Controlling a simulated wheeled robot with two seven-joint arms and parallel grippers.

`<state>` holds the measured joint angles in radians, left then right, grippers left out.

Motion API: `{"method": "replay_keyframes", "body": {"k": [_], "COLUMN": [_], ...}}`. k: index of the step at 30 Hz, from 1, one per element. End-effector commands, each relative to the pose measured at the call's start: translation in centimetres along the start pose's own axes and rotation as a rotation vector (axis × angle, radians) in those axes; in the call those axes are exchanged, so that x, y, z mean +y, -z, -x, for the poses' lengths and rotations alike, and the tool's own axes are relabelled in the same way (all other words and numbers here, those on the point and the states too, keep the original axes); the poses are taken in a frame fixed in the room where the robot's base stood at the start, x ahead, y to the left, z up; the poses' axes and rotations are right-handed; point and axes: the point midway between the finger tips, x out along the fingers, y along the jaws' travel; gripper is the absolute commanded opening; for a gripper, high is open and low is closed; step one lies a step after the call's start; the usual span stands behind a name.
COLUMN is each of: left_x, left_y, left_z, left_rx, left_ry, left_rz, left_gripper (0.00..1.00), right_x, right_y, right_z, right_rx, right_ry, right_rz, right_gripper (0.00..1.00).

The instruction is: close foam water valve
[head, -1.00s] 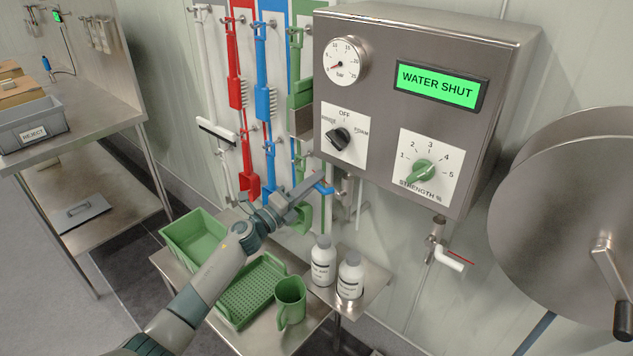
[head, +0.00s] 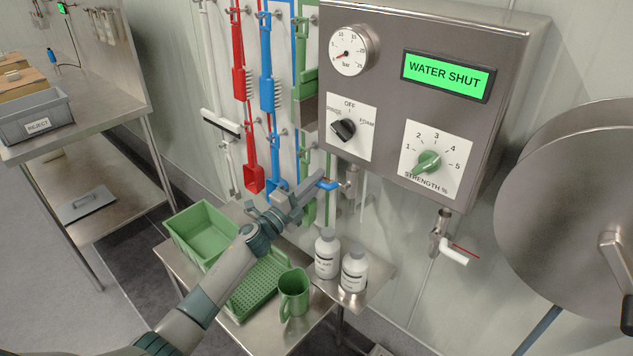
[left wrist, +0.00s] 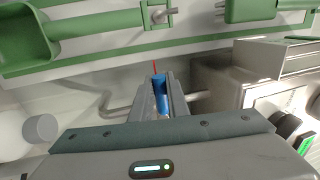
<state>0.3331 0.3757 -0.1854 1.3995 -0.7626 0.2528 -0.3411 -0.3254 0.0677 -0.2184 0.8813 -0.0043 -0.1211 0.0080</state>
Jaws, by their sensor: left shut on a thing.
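The foam water valve has a blue lever handle (head: 329,184) below the steel control box (head: 440,50); the lever also shows in the left wrist view (left wrist: 160,93), between my fingers. My left gripper (head: 318,180) is shut on this blue lever, coming in from the left; its two fingers flank the lever in the left wrist view (left wrist: 160,98). The box's green display (head: 446,76) reads "WATER SHUT". The black selector knob (head: 345,129) sits among RINSE, OFF and FOAM marks. My right gripper is not in view.
A pressure gauge (head: 350,51) and a green strength knob (head: 428,163) are on the box. A hose reel (head: 570,220) is at right.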

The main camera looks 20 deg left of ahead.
Motion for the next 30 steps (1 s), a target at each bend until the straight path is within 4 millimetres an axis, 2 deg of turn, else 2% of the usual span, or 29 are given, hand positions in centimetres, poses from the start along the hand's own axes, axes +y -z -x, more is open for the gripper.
{"method": "replay_keyframes", "body": {"k": [2, 3, 5, 14, 20, 26, 30], "left_x": [0.2, 0.3, 0.2, 0.1, 0.2, 0.3, 0.4], "left_y": [0.0, 0.0, 0.0, 0.0, 0.0, 0.0, 0.0], "left_z": [0.1, 0.1, 0.1, 0.1, 0.8, 3.0, 5.4], "left_rx": [-0.002, -0.002, -0.002, 0.000, 0.000, 0.001, 0.000], "left_ry": [-0.004, -0.004, -0.004, -0.002, -0.002, -0.003, -0.003], "left_rz": [0.003, 0.002, 0.002, 0.000, -0.001, -0.002, -0.001], "left_gripper": [0.00, 0.19, 0.33, 0.33, 0.33, 0.33, 0.33], "right_x": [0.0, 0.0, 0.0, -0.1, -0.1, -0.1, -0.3], "right_y": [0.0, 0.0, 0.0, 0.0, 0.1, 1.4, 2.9], "right_z": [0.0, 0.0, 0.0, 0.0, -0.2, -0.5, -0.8], "right_rx": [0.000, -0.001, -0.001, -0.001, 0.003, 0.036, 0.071], "right_ry": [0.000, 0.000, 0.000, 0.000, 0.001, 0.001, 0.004], "right_rz": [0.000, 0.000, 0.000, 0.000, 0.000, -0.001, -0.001], "right_gripper": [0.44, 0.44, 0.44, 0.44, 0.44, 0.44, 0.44]}}
